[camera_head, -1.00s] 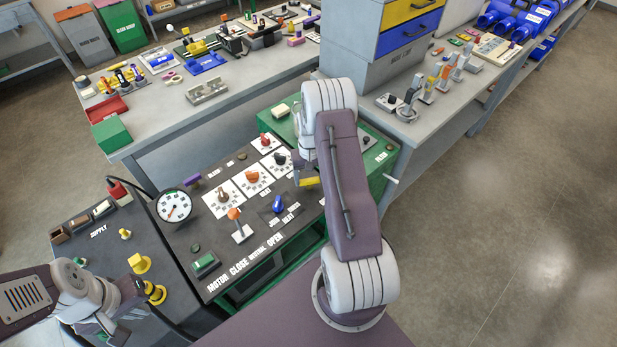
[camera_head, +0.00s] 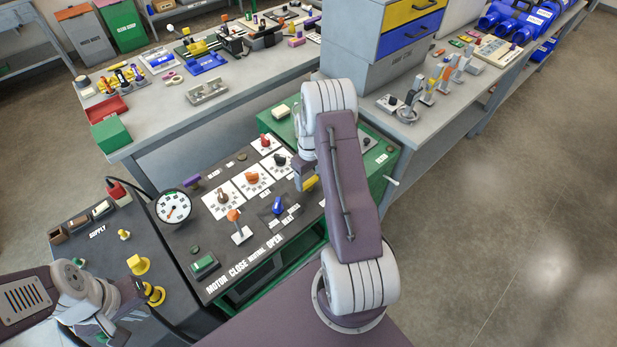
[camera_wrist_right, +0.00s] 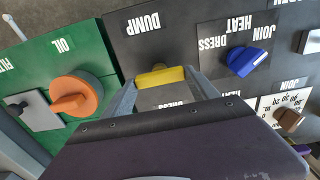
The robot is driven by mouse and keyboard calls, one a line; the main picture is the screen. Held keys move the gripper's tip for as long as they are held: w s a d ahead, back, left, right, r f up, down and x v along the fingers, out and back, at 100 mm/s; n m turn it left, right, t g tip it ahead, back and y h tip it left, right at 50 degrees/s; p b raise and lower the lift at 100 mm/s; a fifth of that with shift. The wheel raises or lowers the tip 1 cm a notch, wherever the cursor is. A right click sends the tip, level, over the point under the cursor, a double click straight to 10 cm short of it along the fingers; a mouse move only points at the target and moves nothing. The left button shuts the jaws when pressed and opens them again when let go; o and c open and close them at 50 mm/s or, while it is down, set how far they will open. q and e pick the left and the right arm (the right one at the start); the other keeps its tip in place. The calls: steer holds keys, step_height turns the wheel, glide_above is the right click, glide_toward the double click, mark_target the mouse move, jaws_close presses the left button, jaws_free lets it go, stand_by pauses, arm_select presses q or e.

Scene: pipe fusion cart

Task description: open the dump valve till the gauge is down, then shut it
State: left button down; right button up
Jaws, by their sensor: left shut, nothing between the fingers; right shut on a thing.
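The dump valve's yellow handle (camera_head: 311,183) is on the dark panel, partly hidden by my right arm. In the right wrist view the yellow handle (camera_wrist_right: 160,76) sits below the DUMP label, between the fingers of my right gripper (camera_wrist_right: 162,82). My right gripper (camera_head: 305,180) is shut on this handle. The round white gauge (camera_head: 173,207) stands at the panel's left; its needle is too small to read exactly. My left gripper (camera_head: 130,305) is shut and empty, over the supply unit at lower left, near yellow fittings.
The blue knob (camera_head: 277,205) and orange-topped motor lever (camera_head: 235,220) stand left of my right gripper. An orange OIL knob (camera_wrist_right: 73,95) is on green in the right wrist view. A grey bench (camera_head: 215,110) is behind.

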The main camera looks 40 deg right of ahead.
stand_by(0.3)
steer(key=o, duration=1.4)
steer(key=shift+f, duration=0.1)
steer(key=shift+c, duration=0.2)
step_height(320, 180, up, 9)
steer(key=shift+w+b, duration=0.15)
steer(key=shift+b, duration=0.3)
steer(key=shift+a, duration=0.1)
